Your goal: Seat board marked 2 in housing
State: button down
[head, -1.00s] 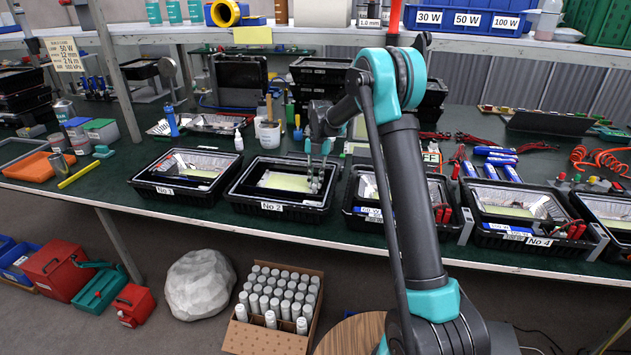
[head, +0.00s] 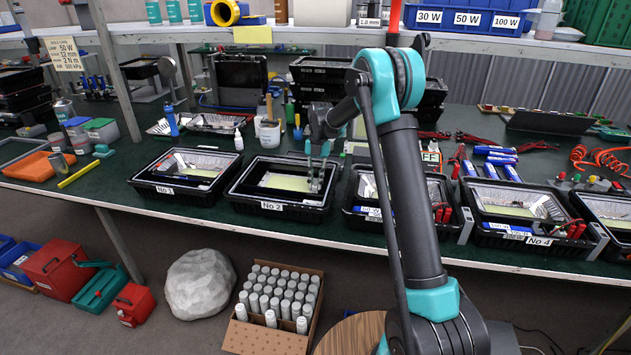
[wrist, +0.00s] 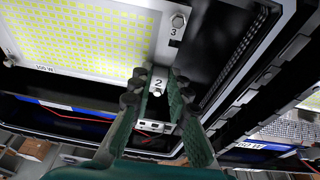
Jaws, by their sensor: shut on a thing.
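The housing labelled No 2 (head: 238,200) is an open black case on the bench, with a pale yellow light panel (head: 286,182) inside. My gripper (head: 317,184) reaches down into its right part. The board is just below a plate marked 3 (wrist: 174,32) with a bolt, beside the yellow-dotted panel (wrist: 85,35) marked 100 W. The fingers hide much of the board, and I cannot tell whether it touches the housing floor.
Housing No 1 (head: 150,187) stands to the left. Another housing (head: 352,208) stands close on the right, partly behind my arm, with housing No 4 (head: 484,236) beyond. A cup with tools (head: 268,133) and stacked black cases (head: 318,72) stand behind.

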jog(key=shift+f, duration=0.8)
jog(key=c, duration=1.4)
grip_release()
jog(key=shift+o, duration=0.2)
jog(key=v, duration=1.1)
jog(key=shift+r, duration=0.45)
